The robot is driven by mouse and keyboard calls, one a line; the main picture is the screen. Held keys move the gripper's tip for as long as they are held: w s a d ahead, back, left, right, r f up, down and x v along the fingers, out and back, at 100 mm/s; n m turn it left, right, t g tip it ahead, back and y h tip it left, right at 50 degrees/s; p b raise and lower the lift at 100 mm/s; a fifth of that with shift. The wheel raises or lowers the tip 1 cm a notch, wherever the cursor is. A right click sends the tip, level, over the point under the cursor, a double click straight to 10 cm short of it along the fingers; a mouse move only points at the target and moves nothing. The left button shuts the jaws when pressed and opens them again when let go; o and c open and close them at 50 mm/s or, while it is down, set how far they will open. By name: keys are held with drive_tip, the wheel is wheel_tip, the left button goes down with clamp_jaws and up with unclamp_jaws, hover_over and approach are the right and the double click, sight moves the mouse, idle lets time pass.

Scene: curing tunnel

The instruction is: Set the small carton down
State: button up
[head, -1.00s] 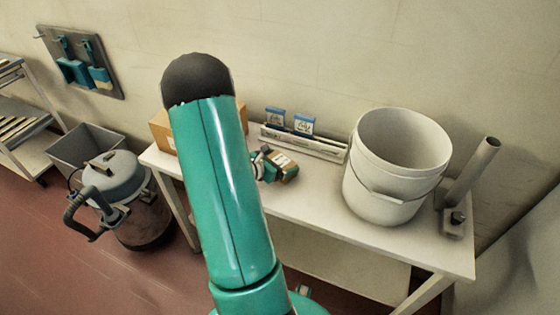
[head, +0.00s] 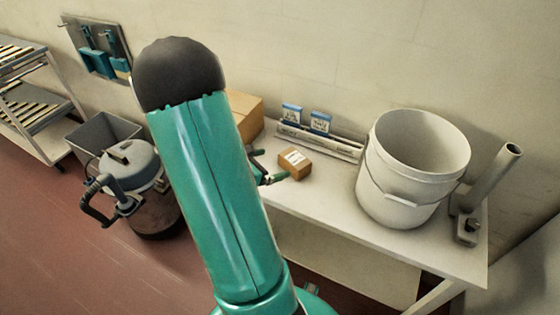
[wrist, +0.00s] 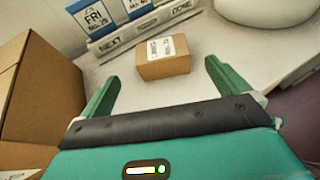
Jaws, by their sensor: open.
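The small carton (head: 294,163) is a brown box with a white label. It rests on the white table (head: 335,205), in front of the long rack. In the wrist view the small carton (wrist: 163,58) lies just beyond the fingertips, apart from both. My gripper (wrist: 158,75) is open and empty, with its two green fingers spread on either side of the space before the carton. In the head view my gripper (head: 272,167) shows just left of the carton, partly hidden behind my arm.
A larger cardboard box (head: 246,112) stands left of the gripper. A long rack (head: 320,141) with two blue-topped calendar cards (head: 306,117) lies along the wall. A white bucket (head: 410,165) and a metal post (head: 490,185) stand right. Bare tabletop lies between carton and bucket.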

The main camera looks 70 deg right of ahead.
drive_tip(key=shift+w+a+r, duration=0.15)
drive_tip(key=shift+a, duration=0.15)
drive_tip(key=w+a+r+m+t+y, duration=0.2)
drive_tip(key=a+r, duration=0.3)
drive_tip(key=a, duration=0.5)
drive_tip(key=w+a+r+m+t+y, duration=0.3)
drive_tip(key=a+r+m+t, duration=0.1)
drive_tip(key=a, duration=0.7)
drive_tip(key=w+a+r+m+t+y, duration=0.2)
drive_tip(key=a+r+m, duration=0.3)
drive_tip(key=a, duration=0.5)
wheel_tip(320, 180, up, 3)
drive_tip(key=shift+w+a+f+t+y, duration=0.15)
drive_tip(key=shift+w+a+t+y, duration=0.2)
drive_tip(key=shift+w+y, duration=0.35)
drive_tip(key=a+r+t+y, duration=0.1)
drive_tip(key=a, duration=0.2)
drive_tip(key=a+r+t+y, duration=0.1)
drive_tip(key=a+r, duration=0.1)
drive_tip(key=a, duration=0.1)
drive_tip(key=a+r+m+t+y, duration=0.1)
drive_tip(key=a, duration=0.2)
drive_tip(key=shift+s+a+r, duration=0.3)
drive_tip(key=shift+s, duration=0.1)
drive_tip(key=shift+c, duration=0.2)
drive_tip(key=shift+a+r+y, duration=0.15)
drive_tip(key=shift+a+y, duration=0.15)
drive_tip(key=shift+a, duration=0.05)
drive_tip(key=c, duration=0.4)
drive_tip(key=shift+o, duration=0.2)
